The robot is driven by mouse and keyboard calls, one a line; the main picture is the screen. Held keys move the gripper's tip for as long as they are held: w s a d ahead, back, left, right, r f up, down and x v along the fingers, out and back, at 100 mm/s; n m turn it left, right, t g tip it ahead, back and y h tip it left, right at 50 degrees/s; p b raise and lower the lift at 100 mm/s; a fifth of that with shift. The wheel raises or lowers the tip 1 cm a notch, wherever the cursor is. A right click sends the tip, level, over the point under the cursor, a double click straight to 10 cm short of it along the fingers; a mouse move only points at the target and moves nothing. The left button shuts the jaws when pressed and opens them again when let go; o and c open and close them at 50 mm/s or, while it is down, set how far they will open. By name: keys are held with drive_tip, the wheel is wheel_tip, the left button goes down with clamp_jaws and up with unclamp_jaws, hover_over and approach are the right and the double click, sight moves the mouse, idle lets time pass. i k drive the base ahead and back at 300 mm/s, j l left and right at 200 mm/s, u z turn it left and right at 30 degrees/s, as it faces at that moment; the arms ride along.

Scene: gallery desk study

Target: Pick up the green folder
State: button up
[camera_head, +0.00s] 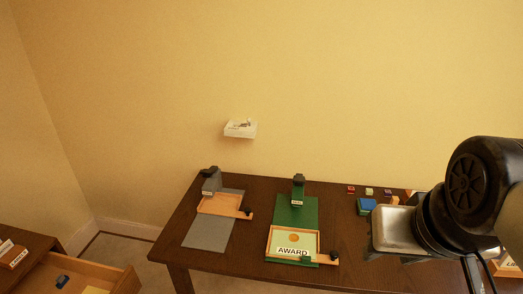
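A flat green panel (297,207) lies on the dark desk near its middle. An orange-framed tray (269,244) with a card reading AWARD rests over its front part, and a small dark-topped block stands at its back edge. I cannot tell whether this panel is the green folder. A small blue and green stack (366,206) lies further right, close to my arm. My dark arm fills the right side. No fingertips of my gripper can be made out, and nothing is seen held.
A grey panel (206,232) with an orange frame lies left on the desk (345,260). Several small coloured blocks (370,191) sit at the back right. A white wall shelf (240,130) hangs above. An open drawer (88,272) is lower left. A silver rounded piece is beside my arm.

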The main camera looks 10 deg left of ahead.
sight(283, 243)
drive_tip(key=u, duration=2.8)
drive_tip(key=z, duration=1.85)
drive_tip(key=i+j+z, duration=0.15)
drive_tip(key=z, duration=0.35)
drive_tip(key=i+j+u, duration=0.1)
drive_tip(key=i+j, duration=0.05)
